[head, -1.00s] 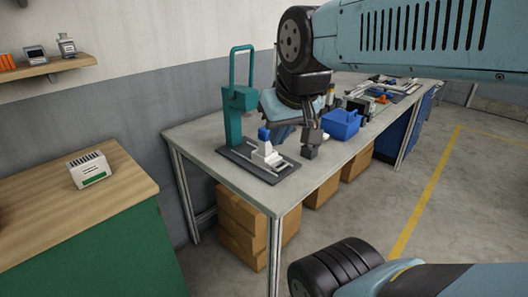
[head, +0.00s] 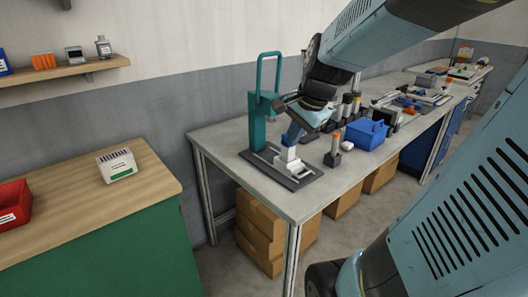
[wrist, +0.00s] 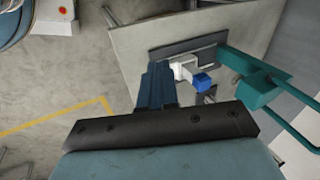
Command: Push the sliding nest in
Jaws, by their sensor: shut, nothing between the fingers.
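The sliding nest is a white block (head: 288,157) with a blue part (head: 289,141) on top. It sits on a dark base plate (head: 308,180) on the grey bench, in front of the teal press (head: 257,125) with its raised loop handle. In the wrist view the white block (wrist: 184,67), blue part (wrist: 204,82) and press (wrist: 250,76) also show. My gripper (head: 292,132) is shut and empty, its fingers pointing down close by the blue part. In the wrist view its fingertips (wrist: 157,66) end just left of the white block; I cannot tell whether they touch.
A small post with an orange top (head: 336,146) stands right of the base plate. A blue bin (head: 367,133) and several bottles stand farther along the bench. Cardboard boxes (head: 262,230) lie underneath. A wood-topped green cabinet (head: 80,205) is at left, with floor between.

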